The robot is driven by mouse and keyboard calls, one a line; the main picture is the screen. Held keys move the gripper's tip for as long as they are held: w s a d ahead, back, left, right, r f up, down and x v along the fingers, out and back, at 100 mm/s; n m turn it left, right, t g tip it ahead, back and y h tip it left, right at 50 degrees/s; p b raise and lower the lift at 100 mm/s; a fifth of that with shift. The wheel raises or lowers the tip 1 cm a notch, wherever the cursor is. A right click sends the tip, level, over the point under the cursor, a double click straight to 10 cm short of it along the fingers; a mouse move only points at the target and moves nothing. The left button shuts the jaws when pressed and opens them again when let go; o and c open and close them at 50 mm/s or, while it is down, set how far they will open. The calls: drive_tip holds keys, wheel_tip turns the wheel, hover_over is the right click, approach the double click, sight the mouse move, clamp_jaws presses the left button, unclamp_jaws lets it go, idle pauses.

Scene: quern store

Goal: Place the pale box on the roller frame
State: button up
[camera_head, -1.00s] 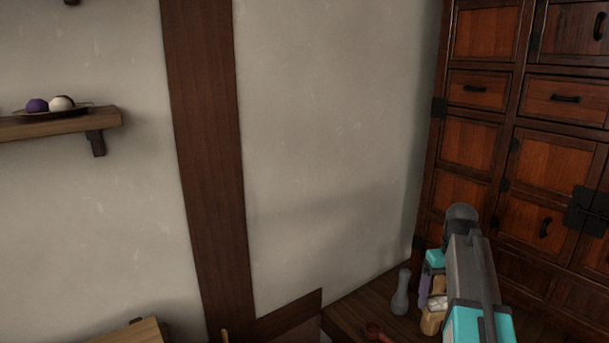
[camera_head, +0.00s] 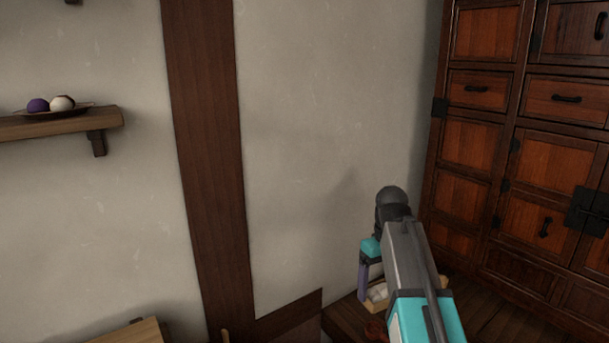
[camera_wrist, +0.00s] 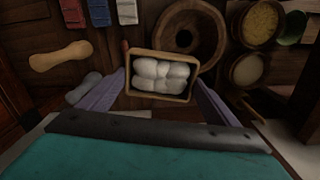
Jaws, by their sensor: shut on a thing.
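The pale box (camera_wrist: 160,98) is a small open wooden box filled with rounded white pieces. My gripper (camera_wrist: 161,78) is shut on it, with one purple finger at each side in the wrist view. In the head view, my gripper (camera_head: 368,288) is at lower right, and the box (camera_head: 376,305) shows partly behind my arm. The box appears held above the surface below, though the exact gap cannot be told. I cannot make out the roller frame in either view.
In the wrist view, a round wooden vessel (camera_wrist: 213,38), a bowl of yellow grain (camera_wrist: 260,23) and a tan peanut-shaped thing (camera_wrist: 60,57) lie around the box. A dark wooden cabinet (camera_head: 475,140) stands right. A wall shelf (camera_head: 60,124) holds a plate of balls.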

drive_tip(key=a, duration=0.3)
drive_tip(key=shift+s+a+r+n, duration=0.15)
drive_tip(key=shift+r+n, duration=0.25)
drive_tip(key=shift+a+r+p, duration=0.15)
drive_tip(key=shift+r+p, duration=0.2)
drive_tip(key=shift+p, duration=0.15)
drive_tip(key=r+p, duration=0.1)
drive_tip(key=p, duration=0.2)
drive_tip(key=shift+r+p, duration=0.2)
drive_tip(key=shift+p, duration=0.4)
drive_tip(key=shift+r+p, duration=0.35)
drive_tip(key=shift+p, duration=0.65)
drive_tip(key=shift+r+p, duration=0.25)
drive_tip(key=shift+p, duration=0.4)
drive_tip(key=shift+r+p, duration=0.35)
drive_tip(key=shift+p, duration=0.7)
drive_tip(key=shift+r+p, duration=0.25)
drive_tip(key=shift+p, duration=0.65)
